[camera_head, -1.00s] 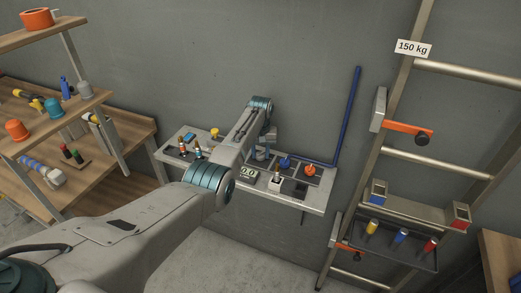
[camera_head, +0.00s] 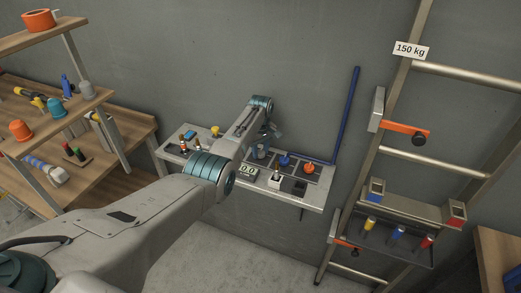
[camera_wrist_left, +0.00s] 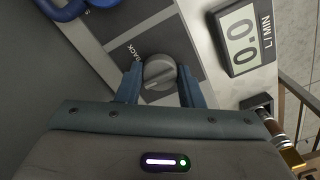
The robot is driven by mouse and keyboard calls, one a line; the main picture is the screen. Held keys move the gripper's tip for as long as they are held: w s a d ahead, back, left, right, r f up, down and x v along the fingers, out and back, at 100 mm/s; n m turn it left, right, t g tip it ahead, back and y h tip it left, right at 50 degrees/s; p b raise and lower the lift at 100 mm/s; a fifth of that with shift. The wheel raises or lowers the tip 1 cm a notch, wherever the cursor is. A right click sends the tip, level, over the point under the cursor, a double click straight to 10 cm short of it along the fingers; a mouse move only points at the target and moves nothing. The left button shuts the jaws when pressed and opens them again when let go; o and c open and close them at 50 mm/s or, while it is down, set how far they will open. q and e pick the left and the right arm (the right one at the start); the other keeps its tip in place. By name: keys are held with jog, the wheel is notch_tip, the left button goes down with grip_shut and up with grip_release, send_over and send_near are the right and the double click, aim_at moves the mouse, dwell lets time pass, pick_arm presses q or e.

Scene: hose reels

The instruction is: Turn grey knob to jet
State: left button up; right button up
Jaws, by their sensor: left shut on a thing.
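The grey knob (camera_wrist_left: 159,72) shows in the left wrist view, round with a raised bar grip, on a dark panel with the word "BACK" printed beside it. My left gripper (camera_wrist_left: 159,84) is shut on it, one blue-grey finger on each side. In the head view my left gripper (camera_head: 264,147) reaches down over the middle of the grey wall console (camera_head: 310,200). The knob is mostly hidden there by the gripper. Other markings around the knob, including any "jet" label, are not readable. My right gripper is not in view.
A display reading 0.0 L/MIN (camera_wrist_left: 243,37) is beside the knob. A blue knob (camera_head: 285,161) and an orange knob (camera_head: 309,168) stand to the right. Hose nozzles (camera_head: 184,145) are at the console's left. A ladder (camera_head: 395,130) stands right, wooden shelves (camera_head: 60,130) left.

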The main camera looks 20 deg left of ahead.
aim_at(261, 151)
pick_arm(q)
jog(key=shift+w+r, duration=0.1)
jog(key=shift+r, duration=0.05)
jog(key=o, duration=1)
notch_tip(261, 151, up, 11)
jog(key=b, duration=0.2)
jog(key=shift+f, duration=0.2)
